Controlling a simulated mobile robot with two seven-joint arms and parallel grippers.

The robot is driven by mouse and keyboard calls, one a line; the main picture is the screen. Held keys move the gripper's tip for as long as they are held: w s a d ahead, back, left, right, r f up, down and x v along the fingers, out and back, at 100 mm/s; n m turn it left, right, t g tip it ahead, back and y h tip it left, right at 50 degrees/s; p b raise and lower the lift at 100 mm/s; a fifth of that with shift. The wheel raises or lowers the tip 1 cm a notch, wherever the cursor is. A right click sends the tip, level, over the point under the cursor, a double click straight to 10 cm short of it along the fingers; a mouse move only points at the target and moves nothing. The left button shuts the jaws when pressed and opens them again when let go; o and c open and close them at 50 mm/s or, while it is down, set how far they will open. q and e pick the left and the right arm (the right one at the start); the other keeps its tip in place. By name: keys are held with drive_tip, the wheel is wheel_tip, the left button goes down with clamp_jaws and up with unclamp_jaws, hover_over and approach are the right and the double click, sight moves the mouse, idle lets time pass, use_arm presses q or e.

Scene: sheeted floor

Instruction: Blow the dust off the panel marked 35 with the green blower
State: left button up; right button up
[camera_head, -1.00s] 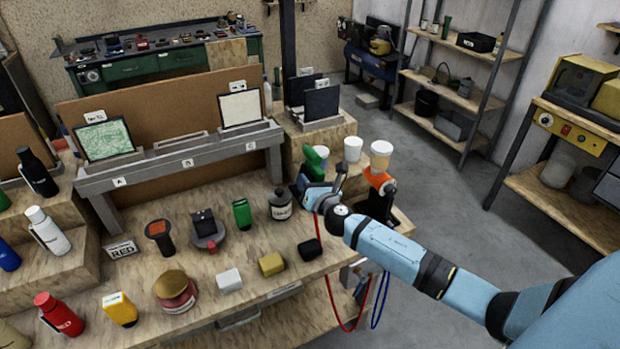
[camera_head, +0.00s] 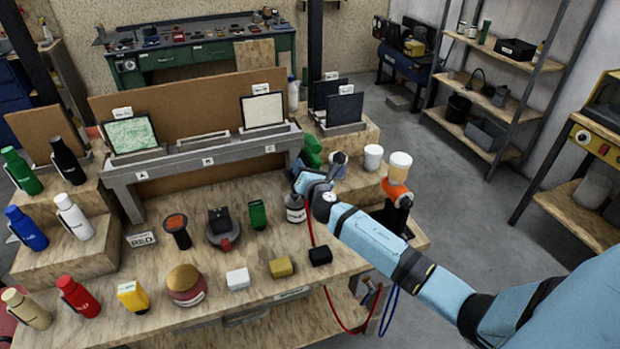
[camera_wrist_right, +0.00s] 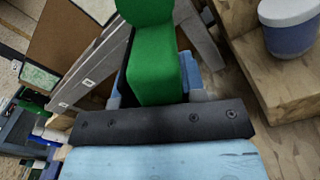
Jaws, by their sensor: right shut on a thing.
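My right gripper (camera_head: 313,172) is shut on the green blower (camera_head: 312,150), which also fills the top middle of the wrist view (camera_wrist_right: 153,65). It holds the blower above the bench, just right of the grey rack (camera_head: 205,157). A panel with green speckles (camera_head: 131,133) stands at the rack's left end, and a pale panel (camera_head: 262,109) stands at its right end. Dark panels (camera_head: 345,108) stand on a block behind the gripper. The small tags above the panels are too blurred to read, so I cannot tell which is 35. My left gripper is not in view.
A white cup (camera_head: 373,157) and an orange-and-white container (camera_head: 399,167) stand right of the gripper. Bottles, a green box (camera_head: 258,214) and small blocks cover the bench front. Red and blue cords hang at the bench's right edge.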

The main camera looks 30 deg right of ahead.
drive_tip(key=w+a+b, duration=0.1)
drive_tip(key=w+a, duration=0.1)
drive_tip(key=a, duration=0.7)
drive_tip(key=w+a+b, duration=0.1)
drive_tip(key=w+a, duration=0.1)
drive_tip(key=a, duration=0.8)
drive_tip(key=shift+w+a, duration=0.2)
drive_tip(key=shift+a, duration=0.05)
drive_tip(key=shift+o, duration=0.6)
drive_tip(key=c, duration=0.6)
drive_tip(key=shift+s+d+p, duration=0.5)
drive_tip(key=shift+s+d, duration=0.3)
drive_tip(key=shift+d, duration=2.45)
drive_tip(key=shift+s+d+p, duration=0.5)
drive_tip(key=shift+s+d, duration=0.25)
drive_tip(key=shift+d, duration=2.5)
drive_tip(key=shift+s+d+p, duration=0.5)
drive_tip(key=shift+s+d, duration=0.3)
drive_tip(key=shift+d, duration=2.45)
drive_tip(key=shift+r, duration=0.15)
